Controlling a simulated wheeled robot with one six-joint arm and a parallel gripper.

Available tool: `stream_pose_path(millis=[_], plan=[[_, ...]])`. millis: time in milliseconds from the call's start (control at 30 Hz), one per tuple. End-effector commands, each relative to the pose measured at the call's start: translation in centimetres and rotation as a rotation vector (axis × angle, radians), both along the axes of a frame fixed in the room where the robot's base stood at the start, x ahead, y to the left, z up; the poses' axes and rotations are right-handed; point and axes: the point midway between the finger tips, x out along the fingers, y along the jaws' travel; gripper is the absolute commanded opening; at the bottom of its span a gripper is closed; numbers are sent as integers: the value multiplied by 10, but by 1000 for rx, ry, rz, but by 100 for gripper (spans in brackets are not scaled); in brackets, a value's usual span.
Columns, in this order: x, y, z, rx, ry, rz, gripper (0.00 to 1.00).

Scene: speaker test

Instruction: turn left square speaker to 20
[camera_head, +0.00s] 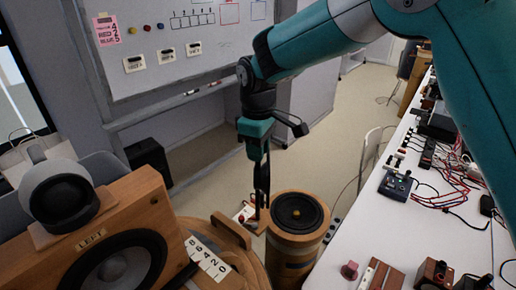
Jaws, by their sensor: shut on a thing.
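The left square speaker (62,262) is a wooden box with a dark round cone and a label reading LEFT, at the lower left. Beside it lies a round wooden base (252,272) with a raised wooden bar (231,231). A white scale card (214,266) with numbers down to 0 lies there, near a dark pointer-like strip. My gripper (262,205) points down just beyond the bar, left of a round wooden speaker. It is shut on a small wooden piece at its tips, mostly hidden; I cannot tell whether that piece joins the base.
The round wooden speaker (300,213) stands close right of my gripper. A grey ball-shaped device (62,197) sits on the square speaker. A white table (345,225) with wires and small devices runs along the right. A whiteboard (185,75) stands behind.

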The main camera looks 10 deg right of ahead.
Motion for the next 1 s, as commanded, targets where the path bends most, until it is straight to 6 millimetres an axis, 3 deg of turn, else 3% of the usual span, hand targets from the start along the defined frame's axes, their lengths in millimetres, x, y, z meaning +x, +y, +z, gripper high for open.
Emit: stream_pose_path(millis=[300, 633, 667, 733, 1000], plan=[[0, 1, 1, 3, -2, -287, 0], [0, 1, 1, 3, -2, -310, 0], [0, 1, 1, 3, -2, -310, 30], [0, 1, 1, 3, -2, -309, 46], [0, 1, 1, 2, -1, -309, 49]])
